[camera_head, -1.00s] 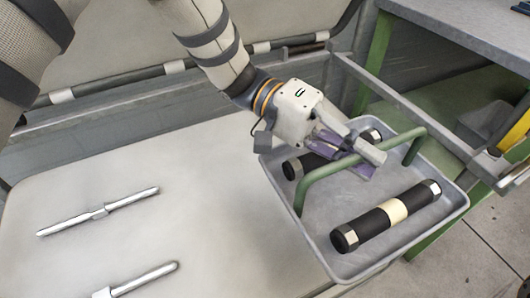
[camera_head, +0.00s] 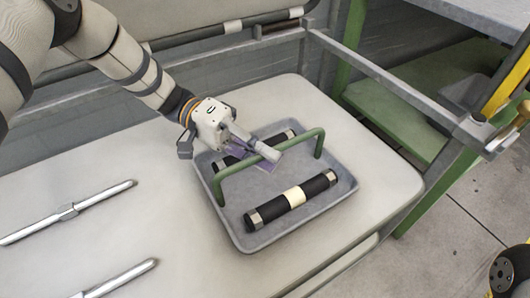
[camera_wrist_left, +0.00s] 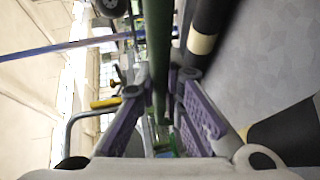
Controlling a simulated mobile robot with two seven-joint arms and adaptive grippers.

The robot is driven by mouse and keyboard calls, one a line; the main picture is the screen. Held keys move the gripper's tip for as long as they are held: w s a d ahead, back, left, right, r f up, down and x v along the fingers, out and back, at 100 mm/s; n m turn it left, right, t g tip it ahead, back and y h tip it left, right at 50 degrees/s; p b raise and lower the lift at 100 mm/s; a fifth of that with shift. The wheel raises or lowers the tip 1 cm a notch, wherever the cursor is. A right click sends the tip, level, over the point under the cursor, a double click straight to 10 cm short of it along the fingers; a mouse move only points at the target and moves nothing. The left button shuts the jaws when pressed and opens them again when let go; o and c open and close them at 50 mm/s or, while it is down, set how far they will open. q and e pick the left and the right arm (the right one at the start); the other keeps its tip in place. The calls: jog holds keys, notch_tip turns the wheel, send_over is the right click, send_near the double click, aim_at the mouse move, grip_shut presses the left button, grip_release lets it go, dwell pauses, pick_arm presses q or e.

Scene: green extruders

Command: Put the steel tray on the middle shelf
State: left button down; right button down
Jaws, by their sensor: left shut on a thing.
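The steel tray (camera_head: 250,192) is over the right part of the pale bench top in the head view. I cannot tell whether it rests there or is slightly lifted. It has a green bar handle (camera_head: 305,140) across it and holds two black rollers, the front one (camera_head: 292,198) with a cream band. My left gripper (camera_head: 268,158) is shut on the handle and partly covers the rear roller (camera_head: 224,163). In the left wrist view the handle (camera_wrist_left: 158,50) runs between the purple fingers. A green shelf (camera_head: 405,115) shows under the grey top at right; I cannot tell which level it is.
Two metal rods (camera_head: 95,198) lie on the bench top (camera_head: 130,240) at left. A grey rail (camera_head: 390,80) stands beyond the bench's right end, in front of the green-legged rack. Yellow and black parts are near the right edge. The bench surface between rods and tray is clear.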

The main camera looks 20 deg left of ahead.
pick_arm(q)
jog(key=shift+r, duration=0.2)
jog(key=shift+f, duration=0.15)
jog(key=c, duration=1.7)
grip_release()
jog(key=shift+w+a, duration=0.1)
jog(key=shift+a, duration=0.25)
jog(key=v, duration=0.6)
jog(key=shift+a+r, duration=0.25)
jog(key=shift+a, duration=0.15)
